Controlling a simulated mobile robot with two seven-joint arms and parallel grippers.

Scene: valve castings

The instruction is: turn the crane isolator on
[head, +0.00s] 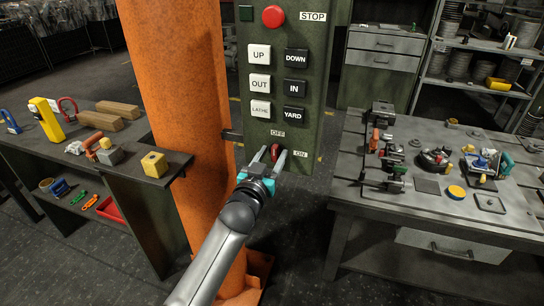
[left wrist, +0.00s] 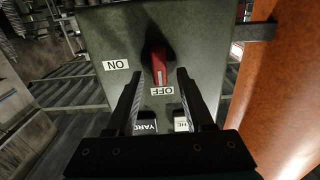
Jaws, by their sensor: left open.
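The crane isolator is a red rotary handle (head: 275,152) low on the green control panel (head: 316,120). In the left wrist view the red handle (left wrist: 159,68) sits on a dark round base, and its end points to the OFF label (left wrist: 162,91). The ON label (left wrist: 116,65) lies off to one side; it also shows in the head view (head: 301,154). My left gripper (head: 270,155) is open, its fingertips on either side of the handle. In the left wrist view a gap shows between each finger and the handle; I cannot tell contact. My right gripper is not in view.
Above the handle are white and black push buttons (head: 260,82) and a red STOP button (head: 273,16). An orange column (head: 175,90) stands left of the panel. A workbench with tools (head: 440,205) is at right, a side shelf (head: 150,190) at left.

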